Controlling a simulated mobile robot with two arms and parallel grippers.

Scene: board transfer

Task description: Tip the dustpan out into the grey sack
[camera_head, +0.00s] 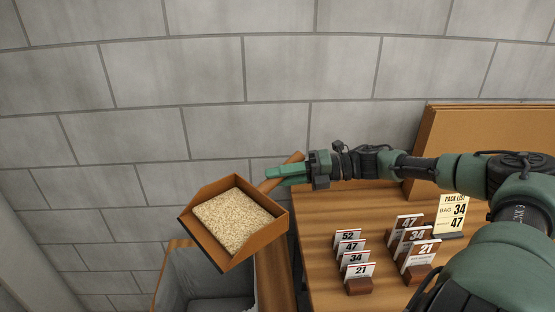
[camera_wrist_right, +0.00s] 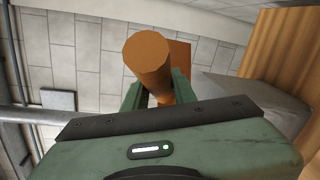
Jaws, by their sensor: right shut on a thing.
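An orange-brown dustpan (camera_head: 262,236) holds a flat layer of pale, grainy stuff (camera_head: 238,220). It is in the air, left of the table, above the grey sack (camera_head: 205,271), and looks slightly tilted. My right gripper (camera_head: 289,173) is shut on the dustpan's round handle. The handle end (camera_wrist_right: 148,55) shows close up between the fingers of the right gripper (camera_wrist_right: 157,95) in the right wrist view. The sack stands open below, inside a wooden frame; the pan hides part of its mouth. My left gripper is not in view.
The wooden table (camera_head: 330,212) carries several numbered cards on wooden blocks (camera_head: 359,286) and a pack list card (camera_head: 451,212). A brown board (camera_head: 480,140) stands at the back right. A grey block wall (camera_head: 210,80) closes the back.

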